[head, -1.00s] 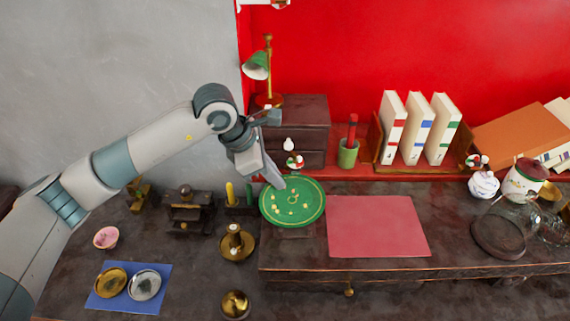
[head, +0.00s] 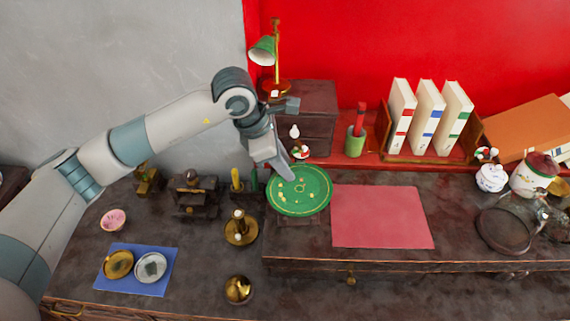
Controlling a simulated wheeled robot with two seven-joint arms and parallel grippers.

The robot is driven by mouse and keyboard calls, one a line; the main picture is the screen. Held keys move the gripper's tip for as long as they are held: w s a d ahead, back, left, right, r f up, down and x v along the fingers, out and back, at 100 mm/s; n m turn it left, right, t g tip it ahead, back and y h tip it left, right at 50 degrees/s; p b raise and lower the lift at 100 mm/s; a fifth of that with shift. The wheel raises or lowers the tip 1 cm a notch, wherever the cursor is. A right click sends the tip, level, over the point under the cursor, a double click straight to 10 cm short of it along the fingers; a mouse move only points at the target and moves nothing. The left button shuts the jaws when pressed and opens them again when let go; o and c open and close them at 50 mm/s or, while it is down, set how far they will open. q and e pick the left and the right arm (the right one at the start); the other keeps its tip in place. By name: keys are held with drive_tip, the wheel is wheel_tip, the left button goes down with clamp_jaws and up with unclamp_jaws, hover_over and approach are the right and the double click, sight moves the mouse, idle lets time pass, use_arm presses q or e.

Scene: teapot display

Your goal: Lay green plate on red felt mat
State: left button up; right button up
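The green plate (head: 308,205), with small gold marks, is at the left end of the raised desk top, over a small dark support. The red felt mat (head: 381,217) lies flat and empty just right of the plate, with a narrow gap between them. My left gripper (head: 284,176) comes down from the upper left, its fingertips at the plate's back-left rim. From this angle I cannot tell whether the fingers are shut on the rim. My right gripper is not in view.
A green lamp (head: 263,51) and small dark drawers (head: 305,111) stand behind the plate. A brass candle holder (head: 240,229) is left of it. Books (head: 428,115) stand behind the mat.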

use_arm(q)
drive_tip(key=shift+s+r, duration=0.1)
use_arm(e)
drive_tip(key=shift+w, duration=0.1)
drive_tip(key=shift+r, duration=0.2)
